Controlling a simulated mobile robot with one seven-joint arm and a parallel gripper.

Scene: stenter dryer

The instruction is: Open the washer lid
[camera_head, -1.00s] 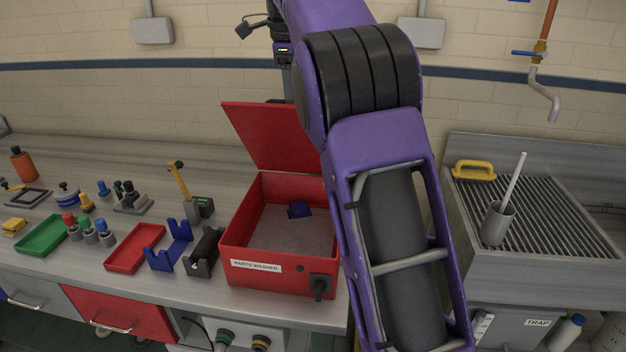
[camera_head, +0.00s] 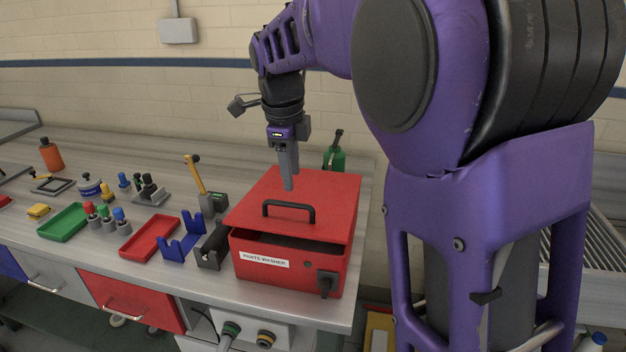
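The red parts washer (camera_head: 275,268) stands on the bench in the middle of the view, with a label and a dark latch or knob on its front. Its red lid (camera_head: 330,200) is down over the box, with a dark gap showing under its front edge. A black handle (camera_head: 288,208) arches up from the lid near the front. My gripper (camera_head: 289,186) points down over the lid, behind the handle, and nothing shows in it. Its fingers look like one narrow shape, so their opening is unclear. The inside of the washer is hidden.
A green bottle (camera_head: 334,152) stands behind the washer. A blue holder (camera_head: 181,238), a black holder (camera_head: 211,247) and a yellow-handled tool (camera_head: 194,174) stand close on its left. Red (camera_head: 150,237) and green (camera_head: 64,222) trays lie farther left.

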